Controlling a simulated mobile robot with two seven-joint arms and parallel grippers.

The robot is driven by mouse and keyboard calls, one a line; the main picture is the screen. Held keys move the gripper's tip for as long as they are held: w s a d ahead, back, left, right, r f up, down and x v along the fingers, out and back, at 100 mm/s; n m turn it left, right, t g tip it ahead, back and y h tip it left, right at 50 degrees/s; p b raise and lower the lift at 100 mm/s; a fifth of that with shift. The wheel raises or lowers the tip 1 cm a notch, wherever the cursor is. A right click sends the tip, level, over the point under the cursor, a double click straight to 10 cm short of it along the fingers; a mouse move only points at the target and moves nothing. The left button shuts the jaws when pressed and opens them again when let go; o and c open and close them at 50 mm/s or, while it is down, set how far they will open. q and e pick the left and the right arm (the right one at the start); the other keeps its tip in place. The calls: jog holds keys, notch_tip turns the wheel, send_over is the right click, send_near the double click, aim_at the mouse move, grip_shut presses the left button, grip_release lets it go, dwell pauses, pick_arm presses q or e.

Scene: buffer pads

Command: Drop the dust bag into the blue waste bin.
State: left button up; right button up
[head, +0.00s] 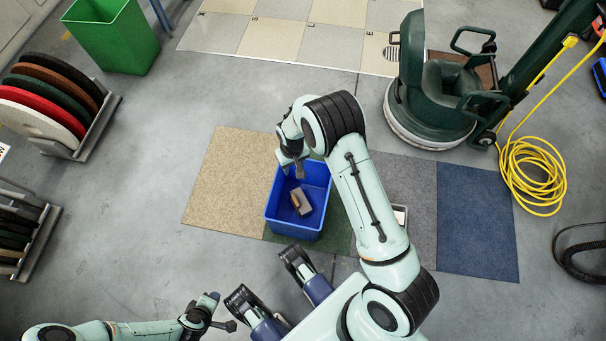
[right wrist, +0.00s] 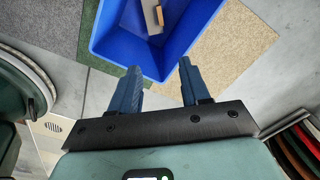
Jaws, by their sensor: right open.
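The blue waste bin (head: 283,222) stands on the floor pads in the middle of the head view; it also shows at the top of the right wrist view (right wrist: 118,45). A small grey and brown object, which looks like the dust bag (head: 304,203), lies tilted inside the bin. It also shows in the right wrist view (right wrist: 151,14). My right gripper (head: 293,172) is open and empty above the bin's far left part, apart from the bag. In the right wrist view its fingers (right wrist: 158,84) are spread. My left gripper (head: 224,311) is low at the left, its fingers apart and empty.
A green bin (head: 115,40) stands at the upper left. Racks of round pads (head: 55,100) stand at the left. A green floor machine (head: 435,85) and a coiled yellow cable (head: 533,177) are at the right. Grey floor left of the mats is clear.

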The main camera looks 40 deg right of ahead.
pick_arm(q)
jog(key=shift+s+d+r+h+p, duration=0.15)
jog(key=shift+s+d+r+p, duration=0.25)
jog(key=shift+r, duration=0.2)
jog(key=shift+s+d+r+h+p, duration=0.15)
jog(key=shift+s+d+r+p, duration=0.2)
jog(key=shift+r, duration=0.25)
pick_arm(e)
notch_tip(320, 180, up, 7)
jog(key=shift+f, duration=0.15)
